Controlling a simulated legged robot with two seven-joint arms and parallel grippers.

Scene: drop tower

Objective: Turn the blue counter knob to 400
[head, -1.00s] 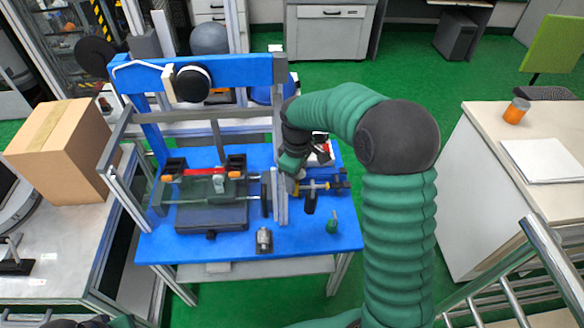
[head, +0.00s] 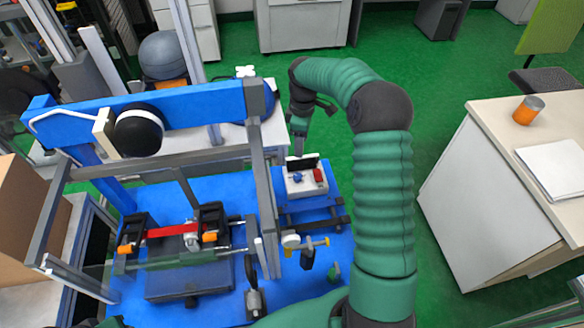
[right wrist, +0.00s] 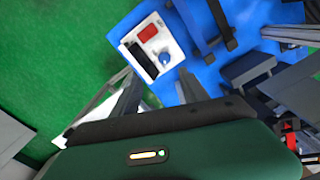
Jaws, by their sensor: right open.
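The blue counter knob (head: 297,178) sits on a small white counter box (head: 290,188) with a red part and a black display, at the back right of the blue table. In the right wrist view the knob (right wrist: 147,33) shows at the upper middle, on the white box (right wrist: 172,47). My right gripper (head: 299,145) is just behind the box in the head view, above it and apart from the knob. In the right wrist view its two dark fingers (right wrist: 155,97) are spread with nothing between them. The number on the display cannot be read. My left gripper is not seen.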

